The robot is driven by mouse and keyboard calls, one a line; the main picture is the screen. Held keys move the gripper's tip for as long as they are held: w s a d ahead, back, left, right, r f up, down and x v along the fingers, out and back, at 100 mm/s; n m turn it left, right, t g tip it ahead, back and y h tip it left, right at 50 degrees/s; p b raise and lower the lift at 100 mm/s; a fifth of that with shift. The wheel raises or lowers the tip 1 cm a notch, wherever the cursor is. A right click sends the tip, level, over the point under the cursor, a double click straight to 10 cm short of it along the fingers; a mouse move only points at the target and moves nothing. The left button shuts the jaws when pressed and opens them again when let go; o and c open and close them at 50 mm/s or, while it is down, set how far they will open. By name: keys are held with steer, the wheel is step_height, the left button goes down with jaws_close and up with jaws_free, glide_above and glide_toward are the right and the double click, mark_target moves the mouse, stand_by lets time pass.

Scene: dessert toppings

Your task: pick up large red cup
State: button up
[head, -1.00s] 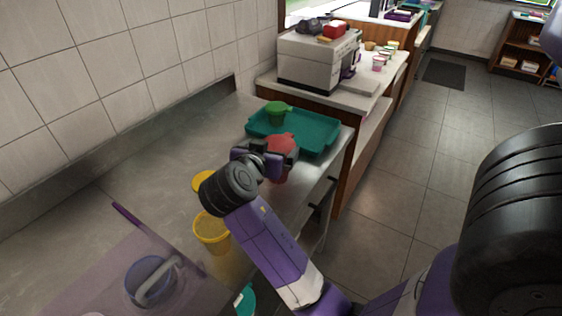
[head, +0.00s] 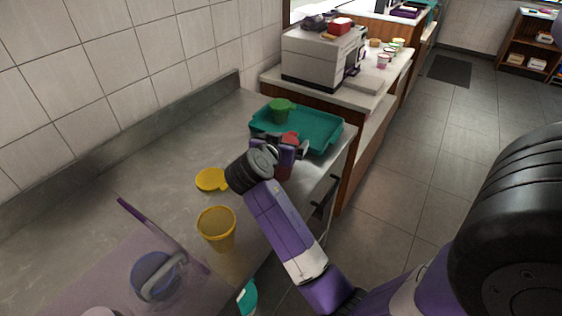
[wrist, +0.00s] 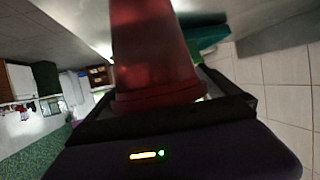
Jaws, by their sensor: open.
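The large red cup (head: 284,171) stands near the front edge of the steel counter, mostly hidden behind my gripper (head: 290,147) in the head view. In the wrist view the red cup (wrist: 150,60) fills the upper middle, between the dark fingers of my gripper (wrist: 160,108). The gripper is open around the cup. Whether a finger touches it cannot be told.
A teal tray (head: 325,140) with a green cup (head: 282,108) on it lies just behind the red cup. A yellow cup (head: 217,232) and a yellow lid-like piece (head: 210,180) are to the left. A blue container (head: 152,273) sits at lower left.

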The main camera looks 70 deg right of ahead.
steer(key=c, duration=1.5)
steer(key=shift+r, duration=0.1)
